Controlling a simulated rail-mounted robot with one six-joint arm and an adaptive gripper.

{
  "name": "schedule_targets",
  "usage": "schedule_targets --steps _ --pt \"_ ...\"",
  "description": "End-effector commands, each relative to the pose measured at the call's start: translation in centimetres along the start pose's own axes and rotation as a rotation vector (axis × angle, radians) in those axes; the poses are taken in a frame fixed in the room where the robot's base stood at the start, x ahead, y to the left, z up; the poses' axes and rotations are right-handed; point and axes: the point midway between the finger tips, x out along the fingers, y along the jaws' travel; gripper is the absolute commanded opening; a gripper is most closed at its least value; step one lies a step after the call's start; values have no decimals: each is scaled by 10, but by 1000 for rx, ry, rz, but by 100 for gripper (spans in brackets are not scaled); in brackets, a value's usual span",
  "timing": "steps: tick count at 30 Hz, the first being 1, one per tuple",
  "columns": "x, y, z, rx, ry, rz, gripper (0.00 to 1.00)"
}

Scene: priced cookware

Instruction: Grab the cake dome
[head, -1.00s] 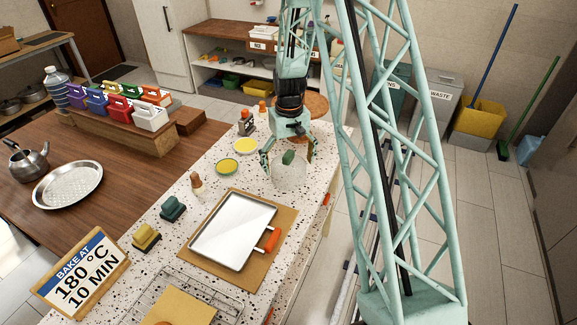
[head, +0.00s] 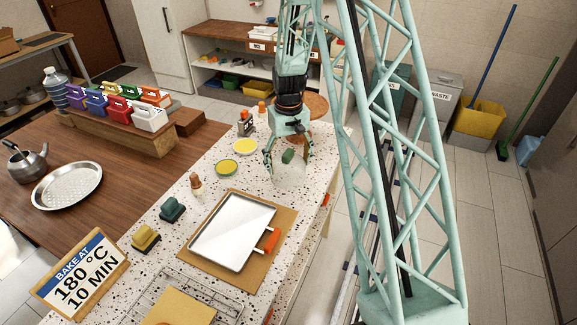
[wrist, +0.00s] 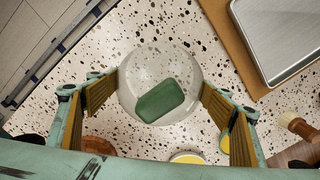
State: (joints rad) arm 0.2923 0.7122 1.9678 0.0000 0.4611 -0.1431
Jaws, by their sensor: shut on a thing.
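The clear cake dome (head: 290,176) stands on the speckled counter, beyond the baking tray. It also fills the middle of the wrist view (wrist: 150,62). A green rounded block (head: 288,156) shows at its top in the head view; I cannot tell whether it is a knob or something inside. My gripper (head: 287,165) reaches down over the dome, with one finger on each side. In the wrist view its tan pads (wrist: 158,98) meet the dome's left and right sides, and it is shut on the dome. The dome appears to rest on the counter.
The metal baking tray (head: 232,230) with orange handles lies on a brown board near the dome. Two yellow dishes (head: 227,167) and a brush (head: 196,185) are to the left. A round wooden board (head: 314,104) lies behind. The counter's right edge is close.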

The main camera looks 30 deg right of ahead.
Motion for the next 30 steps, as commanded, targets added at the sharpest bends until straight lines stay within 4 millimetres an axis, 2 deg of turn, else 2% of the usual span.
schedule_targets --steps 12,20,30 --pt "-27 0 0 0 1 0 62" --pt "-28 10 29 1 -1 0 62" --pt "-34 30 91 2 -1 0 62"
